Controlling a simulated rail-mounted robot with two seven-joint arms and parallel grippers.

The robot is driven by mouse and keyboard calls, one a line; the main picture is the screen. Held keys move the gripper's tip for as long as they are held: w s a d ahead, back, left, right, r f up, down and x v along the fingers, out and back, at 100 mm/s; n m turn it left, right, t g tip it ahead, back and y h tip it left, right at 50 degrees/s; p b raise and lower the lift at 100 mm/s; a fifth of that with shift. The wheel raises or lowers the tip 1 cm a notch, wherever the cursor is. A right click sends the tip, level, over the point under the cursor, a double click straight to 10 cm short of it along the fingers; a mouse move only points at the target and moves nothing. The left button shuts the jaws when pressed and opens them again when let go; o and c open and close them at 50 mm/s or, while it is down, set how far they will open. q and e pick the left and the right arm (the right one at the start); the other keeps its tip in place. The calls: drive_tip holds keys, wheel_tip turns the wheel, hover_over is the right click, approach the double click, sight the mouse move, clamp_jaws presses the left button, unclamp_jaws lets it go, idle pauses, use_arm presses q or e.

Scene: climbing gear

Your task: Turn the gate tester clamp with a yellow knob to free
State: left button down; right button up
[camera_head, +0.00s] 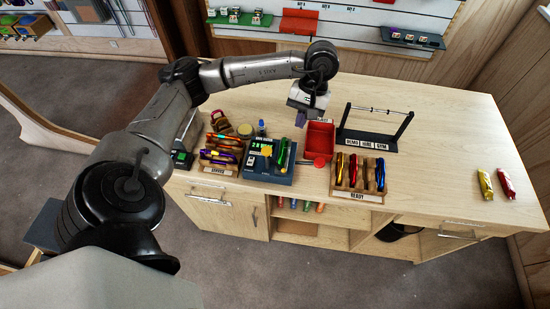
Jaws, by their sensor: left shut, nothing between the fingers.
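The gate tester (262,176) is a dark blue-grey box on the worktop, left of its middle. A small green display shows on its top. The yellow knob (267,152) sits on the tester's top. A green carabiner (282,152) stands at the tester's right side; how the clamp holds it is too small to tell. My left gripper (301,119) is shut and empty, pointing down behind and to the right of the tester, apart from the knob. My right gripper is not in view.
A red bin (319,140) stands close right of the tester. A "READY" rack (357,196) holds several carabiners; a "SERVED" rack (218,170) stands left. A black bar stand (374,143) is behind.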

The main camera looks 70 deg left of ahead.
use_arm(q)
drive_tip(key=s+f+m, duration=0.1)
drive_tip(key=f+m, duration=0.1)
drive_tip(key=f, duration=0.1)
drive_tip(key=s+d+f+m+p, duration=0.1)
drive_tip(key=s+f+m, duration=0.1)
drive_tip(key=f, duration=0.1)
drive_tip(key=s+f+m+p, duration=0.1)
drive_tip(key=s+f, duration=0.1)
drive_tip(key=f, duration=0.1)
drive_tip(key=shift+d+f+m, duration=0.15)
drive_tip(key=shift+f+m, duration=0.25)
drive_tip(key=shift+s+d+f, duration=0.25)
drive_tip(key=shift+s+d, duration=0.05)
drive_tip(key=shift+s, duration=0.35)
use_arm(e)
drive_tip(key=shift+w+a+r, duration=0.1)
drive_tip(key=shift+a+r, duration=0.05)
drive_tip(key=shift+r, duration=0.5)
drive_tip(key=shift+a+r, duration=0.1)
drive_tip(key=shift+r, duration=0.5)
